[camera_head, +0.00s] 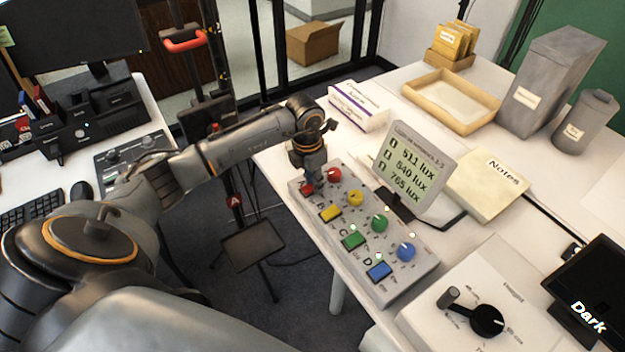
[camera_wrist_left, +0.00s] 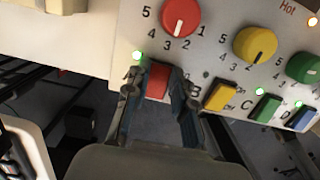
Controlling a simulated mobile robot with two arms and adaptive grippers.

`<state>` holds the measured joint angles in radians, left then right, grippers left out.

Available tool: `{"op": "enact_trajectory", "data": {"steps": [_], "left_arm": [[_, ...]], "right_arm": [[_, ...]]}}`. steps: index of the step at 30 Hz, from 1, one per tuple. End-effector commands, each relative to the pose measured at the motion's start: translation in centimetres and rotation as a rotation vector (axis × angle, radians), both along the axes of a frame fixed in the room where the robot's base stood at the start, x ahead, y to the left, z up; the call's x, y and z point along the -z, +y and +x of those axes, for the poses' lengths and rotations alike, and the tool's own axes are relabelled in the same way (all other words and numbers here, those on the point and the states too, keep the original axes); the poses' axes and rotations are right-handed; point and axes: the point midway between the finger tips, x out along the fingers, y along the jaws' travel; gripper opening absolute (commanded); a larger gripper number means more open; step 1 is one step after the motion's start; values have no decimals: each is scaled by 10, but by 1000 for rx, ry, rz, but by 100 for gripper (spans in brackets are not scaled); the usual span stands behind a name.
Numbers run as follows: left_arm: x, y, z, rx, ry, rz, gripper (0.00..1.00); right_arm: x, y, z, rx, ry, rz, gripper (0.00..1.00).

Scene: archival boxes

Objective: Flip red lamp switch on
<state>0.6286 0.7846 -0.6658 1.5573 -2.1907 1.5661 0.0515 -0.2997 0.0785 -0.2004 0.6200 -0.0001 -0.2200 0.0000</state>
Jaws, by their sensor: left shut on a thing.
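The red switch (camera_head: 306,188) sits at the far left end of the grey control box, below the red knob (camera_head: 334,174). My left gripper (camera_head: 312,178) is over it, pointing down, and partly hides it. In the left wrist view the fingers (camera_wrist_left: 155,88) are on either side of the red switch (camera_wrist_left: 158,78), shut on it. The red knob (camera_wrist_left: 181,16) is just above. A small green light (camera_wrist_left: 137,55) glows beside the switch. My right gripper is out of view.
Yellow, green and blue switches, with matching knobs, continue along the control box (camera_head: 345,285). A lux display (camera_head: 412,165) stands behind it. Notes (camera_head: 490,185), a tray (camera_head: 450,125) and a dial box (camera_head: 470,285) share the white table.

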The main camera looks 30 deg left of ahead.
Motion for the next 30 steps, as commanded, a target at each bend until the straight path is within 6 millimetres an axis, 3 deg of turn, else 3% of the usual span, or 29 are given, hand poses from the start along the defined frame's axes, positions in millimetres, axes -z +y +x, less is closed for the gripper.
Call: {"op": "enact_trajectory", "data": {"steps": [9,10,13,23,30], "left_arm": [[0,0,0,-1,10,4,0],[0,0,0,-1,10,4,26],[0,0,0,-1,9,4,47],[-2,0,0,0,7,4,47],[-34,2,-2,1,3,4,47]], "right_arm": [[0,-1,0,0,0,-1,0],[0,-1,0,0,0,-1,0],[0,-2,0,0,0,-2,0],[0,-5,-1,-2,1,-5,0],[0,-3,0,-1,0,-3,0]]}}
